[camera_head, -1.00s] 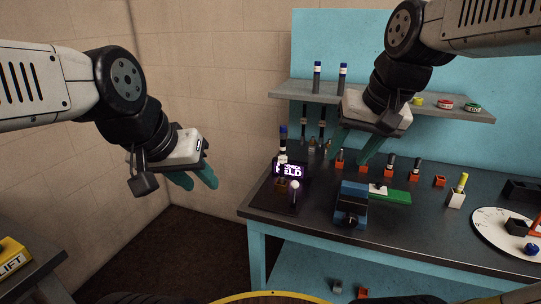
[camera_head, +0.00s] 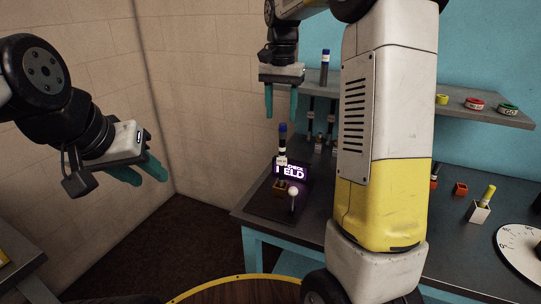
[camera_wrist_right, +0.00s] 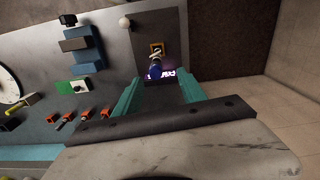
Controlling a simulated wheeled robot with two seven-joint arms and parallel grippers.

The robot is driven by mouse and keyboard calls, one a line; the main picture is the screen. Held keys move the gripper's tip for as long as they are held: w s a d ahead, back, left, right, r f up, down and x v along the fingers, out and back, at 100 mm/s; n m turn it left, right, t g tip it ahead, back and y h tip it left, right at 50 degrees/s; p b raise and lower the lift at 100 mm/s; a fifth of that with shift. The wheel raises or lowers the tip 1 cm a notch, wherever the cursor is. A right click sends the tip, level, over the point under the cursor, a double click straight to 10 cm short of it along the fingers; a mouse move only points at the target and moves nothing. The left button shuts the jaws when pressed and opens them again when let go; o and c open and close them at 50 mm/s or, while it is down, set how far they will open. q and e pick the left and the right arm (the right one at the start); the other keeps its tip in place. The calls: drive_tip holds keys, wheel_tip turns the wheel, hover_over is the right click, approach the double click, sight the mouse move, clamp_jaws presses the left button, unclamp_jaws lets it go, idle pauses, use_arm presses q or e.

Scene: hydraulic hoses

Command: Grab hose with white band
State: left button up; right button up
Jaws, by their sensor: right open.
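A dark hose with a blue end and a white band (camera_head: 282,143) stands upright at the lit purple sign on the bench's left end. It also shows in the right wrist view (camera_wrist_right: 155,66), blue end toward the camera. My right gripper (camera_head: 281,112) is open and empty, pointing down just above this hose. In the right wrist view the hose lies beyond and between the fingertips. Another blue-ended hose with a pale band (camera_head: 325,68) stands on the shelf. My left gripper (camera_head: 152,178) is open and empty, left of the bench over the floor.
Dark hoses hang under the shelf (camera_head: 460,101). My right arm hides much of the bench. Orange holders (camera_wrist_right: 86,115) and a blue vise (camera_wrist_right: 86,62) show in the wrist view.

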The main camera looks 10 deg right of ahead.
sight(283, 124)
drive_tip(key=f, duration=0.5)
drive_tip(key=shift+s+d, duration=0.15)
drive_tip(key=shift+d, duration=0.15)
clamp_jaws()
idle(1.0)
